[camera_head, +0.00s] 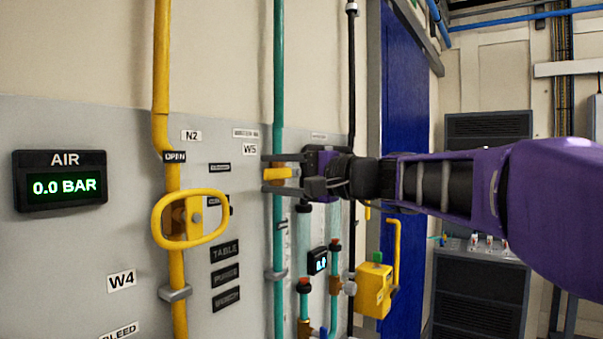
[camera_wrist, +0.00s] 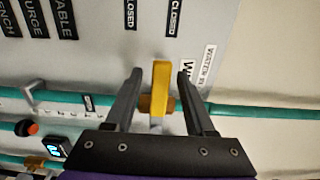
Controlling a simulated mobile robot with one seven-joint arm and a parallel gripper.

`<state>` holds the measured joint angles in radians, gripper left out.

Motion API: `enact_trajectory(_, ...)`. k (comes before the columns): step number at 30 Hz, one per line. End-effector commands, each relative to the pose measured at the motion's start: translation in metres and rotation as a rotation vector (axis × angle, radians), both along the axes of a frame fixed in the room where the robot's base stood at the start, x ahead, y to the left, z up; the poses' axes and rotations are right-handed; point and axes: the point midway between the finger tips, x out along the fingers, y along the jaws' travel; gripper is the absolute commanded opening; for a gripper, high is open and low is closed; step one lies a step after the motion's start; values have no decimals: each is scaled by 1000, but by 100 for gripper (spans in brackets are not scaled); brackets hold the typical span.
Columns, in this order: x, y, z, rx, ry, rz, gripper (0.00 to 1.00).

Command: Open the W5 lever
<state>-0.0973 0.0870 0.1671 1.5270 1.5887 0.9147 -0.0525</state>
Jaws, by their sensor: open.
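The W5 lever is a short yellow handle (camera_head: 281,173) on the teal vertical pipe (camera_head: 279,100), below the W5 label (camera_head: 249,149). My gripper (camera_head: 268,172) reaches in from the right, with one finger above and one below the handle. In the wrist view the yellow lever (camera_wrist: 161,82) stands between the two dark fingers of my gripper (camera_wrist: 159,74), with a gap on each side. The fingers are open and not clamped on it. A brass valve body (camera_wrist: 147,104) shows behind the lever.
Left of the lever, a yellow pipe (camera_head: 161,70) carries a large yellow loop handle (camera_head: 190,219). An AIR display (camera_head: 60,180) reads 0.0 BAR. A yellow box (camera_head: 374,290) with a handle sits low right of the lever. A dark vertical pipe (camera_head: 351,80) runs near my wrist.

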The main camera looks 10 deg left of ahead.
Motion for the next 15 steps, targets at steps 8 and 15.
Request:
enact_trajectory(8,0,0,0,0,0,0,53)
enact_trajectory(15,0,0,0,0,0,0,10)
